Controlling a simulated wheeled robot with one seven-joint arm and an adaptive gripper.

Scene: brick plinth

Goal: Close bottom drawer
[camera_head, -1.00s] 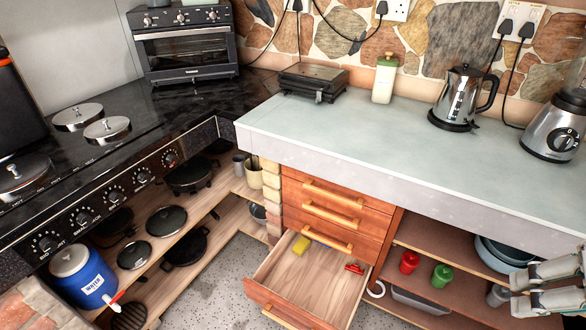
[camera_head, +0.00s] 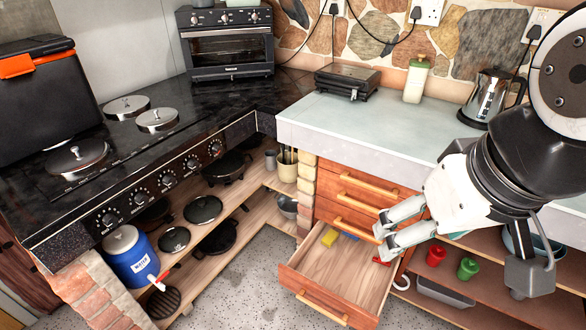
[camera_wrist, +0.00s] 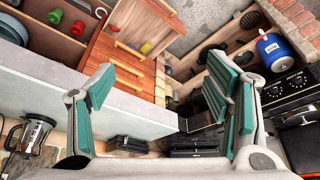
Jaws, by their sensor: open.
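The bottom drawer (camera_head: 301,268) is pulled out from the wooden drawer unit under the counter. Its front handle (camera_head: 322,306) faces the lower part of the head view. A yellow sponge (camera_head: 329,238) and a partly hidden red item (camera_head: 381,261) lie inside it. The drawers above it (camera_head: 358,199) are shut. My gripper (camera_head: 379,236) is open and empty, above the right rear of the open drawer and in front of the shut drawers. In the wrist view my gripper (camera_wrist: 160,105) has its fingers wide apart, and the drawer unit (camera_wrist: 126,60) shows upside down.
The counter (camera_head: 370,125) overhangs the drawers, with a kettle (camera_head: 487,98) on it. A shelf right of the drawers holds a red jar (camera_head: 436,256) and a green jar (camera_head: 468,268). A blue water jug (camera_head: 130,258) stands at the left. The floor (camera_head: 235,290) left of the drawer is clear.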

